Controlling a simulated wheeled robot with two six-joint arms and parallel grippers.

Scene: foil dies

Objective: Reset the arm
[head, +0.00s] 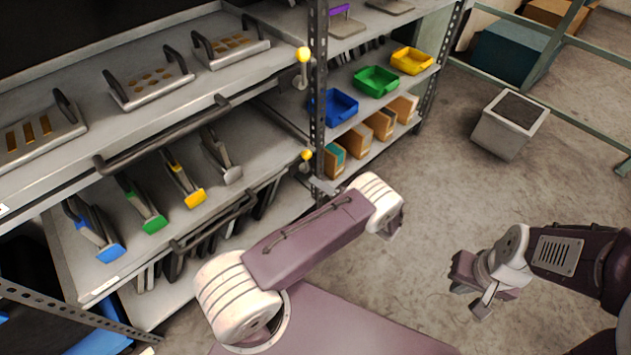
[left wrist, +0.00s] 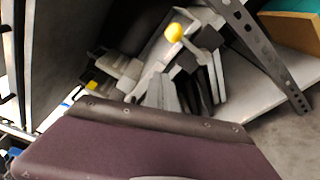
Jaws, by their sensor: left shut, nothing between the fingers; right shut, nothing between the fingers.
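My left arm reaches from the bottom middle of the head view up and right to a white wrist joint. My left gripper (head: 393,228) shows only as a small part below that joint; the rest is hidden behind it. It is shut and empty, over the floor to the right of the rack. No fingers show in the left wrist view, where a purple link of mine fills the bottom. My right arm comes in from the right edge. My right gripper (head: 470,287) is shut and empty, above bare floor, apart from the rack.
A grey metal rack (head: 318,75) fills the left and back, with handled plates and coloured-tipped tools on its shelves. Blue (head: 336,108), green (head: 376,80) and yellow (head: 411,60) bins stand on its right section. A grey box (head: 500,135) stands on the floor. Floor between is clear.

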